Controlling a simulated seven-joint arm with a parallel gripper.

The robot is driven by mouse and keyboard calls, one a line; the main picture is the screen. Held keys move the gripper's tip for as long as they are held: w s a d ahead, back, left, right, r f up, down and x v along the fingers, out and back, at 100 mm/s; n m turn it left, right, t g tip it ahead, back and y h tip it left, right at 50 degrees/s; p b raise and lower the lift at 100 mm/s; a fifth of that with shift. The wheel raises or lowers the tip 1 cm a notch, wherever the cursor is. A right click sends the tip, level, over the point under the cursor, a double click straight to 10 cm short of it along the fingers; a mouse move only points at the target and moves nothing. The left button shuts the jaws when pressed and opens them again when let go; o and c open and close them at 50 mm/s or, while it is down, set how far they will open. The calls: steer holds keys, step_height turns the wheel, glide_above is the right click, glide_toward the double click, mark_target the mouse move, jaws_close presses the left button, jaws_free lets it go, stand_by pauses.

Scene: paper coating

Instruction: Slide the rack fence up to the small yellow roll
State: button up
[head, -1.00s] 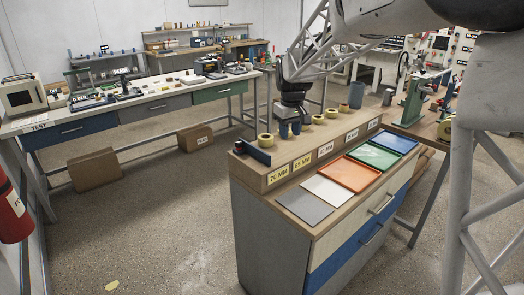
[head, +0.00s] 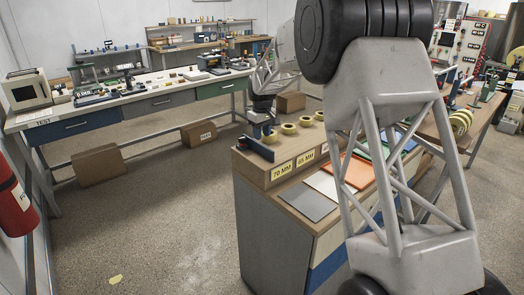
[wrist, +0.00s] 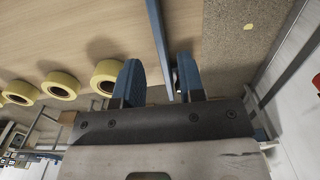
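The rack fence (head: 256,148) is a blue upright plate at the left end of the wooden rack. In the wrist view the fence (wrist: 157,35) is a thin blue bar running down between my two blue fingers. My gripper (head: 263,133) is low over the rack's left end, pointing down. In the wrist view my gripper (wrist: 160,80) is open, its fingers on either side of the fence, with a gap on the left. The nearest yellow roll (wrist: 107,76) is just left of the left finger, apart from the fence. Which roll is the small one, I cannot tell.
More yellow rolls (head: 305,121) stand in a row along the rack (head: 258,170). Grey, white and orange trays (head: 307,201) lie in front of it, partly behind my arm. A long workbench (head: 150,105) stands behind at left, with open floor between.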

mark_target(262, 145)
steer(key=shift+f, duration=0.1)
stand_by(0.3)
steer(key=shift+f, duration=3.75)
jaws_close()
